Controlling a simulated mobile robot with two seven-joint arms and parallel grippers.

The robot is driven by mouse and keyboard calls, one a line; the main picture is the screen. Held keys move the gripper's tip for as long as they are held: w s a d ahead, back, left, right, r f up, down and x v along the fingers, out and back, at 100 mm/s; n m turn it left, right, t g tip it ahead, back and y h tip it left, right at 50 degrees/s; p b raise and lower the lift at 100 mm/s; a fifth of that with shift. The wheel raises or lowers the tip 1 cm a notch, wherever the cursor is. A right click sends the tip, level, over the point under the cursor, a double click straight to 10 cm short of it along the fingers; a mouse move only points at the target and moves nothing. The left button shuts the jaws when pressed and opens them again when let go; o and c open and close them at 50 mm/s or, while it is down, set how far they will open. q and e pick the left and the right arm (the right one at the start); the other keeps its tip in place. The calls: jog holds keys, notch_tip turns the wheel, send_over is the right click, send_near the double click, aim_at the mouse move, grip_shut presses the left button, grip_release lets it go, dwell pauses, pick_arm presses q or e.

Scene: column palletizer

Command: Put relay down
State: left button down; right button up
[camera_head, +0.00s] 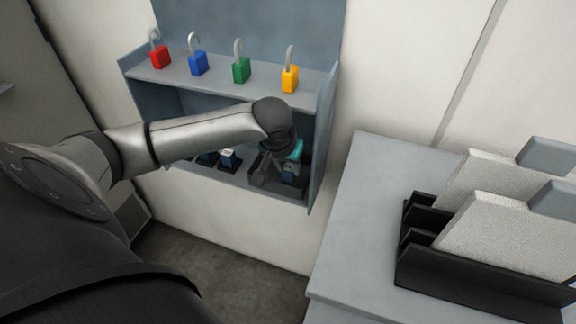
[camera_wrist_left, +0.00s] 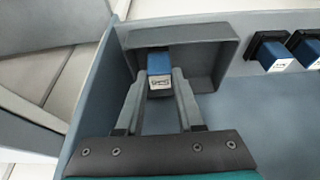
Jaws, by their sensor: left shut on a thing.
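The relay (camera_wrist_left: 159,68) is a small blue block with a white marked label. In the left wrist view it sits between the two fingers of my left gripper (camera_wrist_left: 160,85), which is shut on it. The relay is over or inside a dark grey open tray (camera_wrist_left: 222,55); I cannot tell whether it touches the tray's floor. In the head view my left gripper (camera_head: 280,168) reaches into the right end of the shelf's lower level, above the tray (camera_head: 257,163). The relay (camera_head: 288,177) is partly hidden there. My right gripper is not in view.
More blue relays in black sockets (camera_head: 228,158) stand left of the tray. Red, blue, green and yellow padlocks (camera_head: 290,80) stand on the upper shelf (camera_head: 215,83). The shelf's right side wall (camera_head: 323,135) is close to my gripper. A grey table (camera_head: 362,200) holds a black rack (camera_head: 470,285) with panels.

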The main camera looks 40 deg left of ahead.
pick_arm(q)
jog(key=shift+f, duration=0.2)
jog(key=shift+f, duration=0.4)
jog(key=c, duration=0.5)
grip_release()
jog(key=shift+c, duration=0.2)
jog(key=shift+r, duration=0.15)
jog(key=shift+r, duration=0.3)
jog(key=p+v, duration=0.1)
jog(key=v, duration=0.4)
jog(key=shift+r+p, duration=0.25)
jog(key=shift+p, duration=0.05)
jog(key=s+d, duration=0.3)
jog(key=s, duration=0.8)
jog(key=shift+s+d+p, duration=0.2)
jog(key=shift+d+p, duration=0.1)
jog(key=shift+p, duration=0.1)
